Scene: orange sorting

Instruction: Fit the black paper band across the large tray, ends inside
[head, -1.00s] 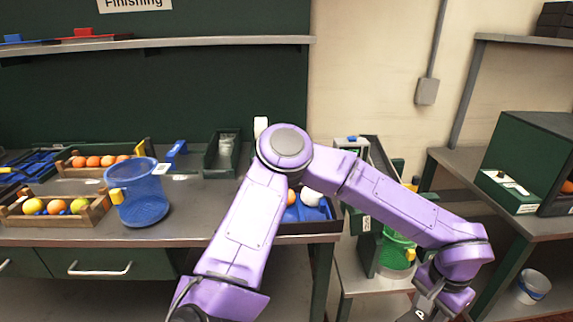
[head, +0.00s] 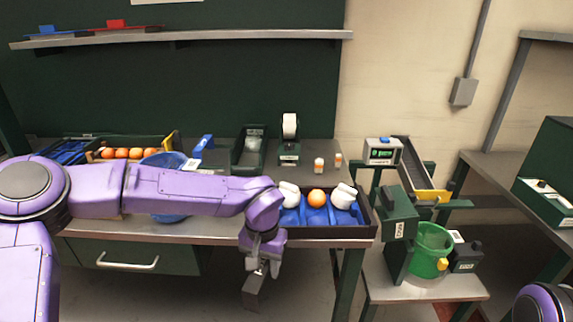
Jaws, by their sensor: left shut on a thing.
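The large tray (head: 300,233) is a dark, shallow tray with a blue lined inside, at the right end of the bench. An orange (head: 316,197) sits in it between two white wrapped pieces (head: 289,195) (head: 344,196). My left gripper (head: 259,272) points down in front of the bench edge, below and left of the tray. It is shut on a small dark piece, seemingly the black paper band (head: 254,292), which hangs clear of the tray. The band's full shape is hard to make out. My right gripper is out of view; only part of my right arm shows at bottom right.
A blue basket (head: 168,161) stands partly hidden behind my left arm, near a crate of oranges (head: 122,153). A green bucket (head: 432,250) is on a low stand to the right.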

